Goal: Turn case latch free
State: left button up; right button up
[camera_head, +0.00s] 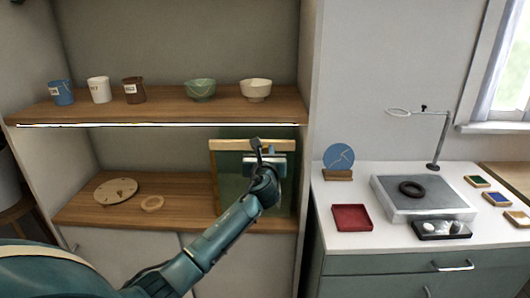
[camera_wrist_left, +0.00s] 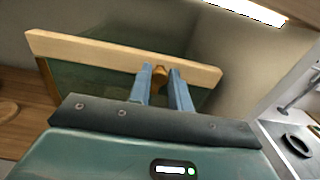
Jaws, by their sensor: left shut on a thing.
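The case (camera_head: 212,162) stands upright on the lower shelf of the cabinet, with a pale wooden frame and a dark green front. In the left wrist view its top wooden rail (camera_wrist_left: 90,52) runs across the picture. A small brown wooden latch (camera_wrist_left: 160,73) sits at this rail. My left gripper (camera_head: 260,150) is at the upper front of the case, and in the left wrist view its two blue-grey fingers (camera_wrist_left: 162,82) are shut on the latch, one on each side. In the head view the gripper hides the latch. My right gripper is not in view.
The upper shelf (camera_head: 180,110) with cups and bowls lies above the case.

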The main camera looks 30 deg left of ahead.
pick_arm(q)
grip_shut()
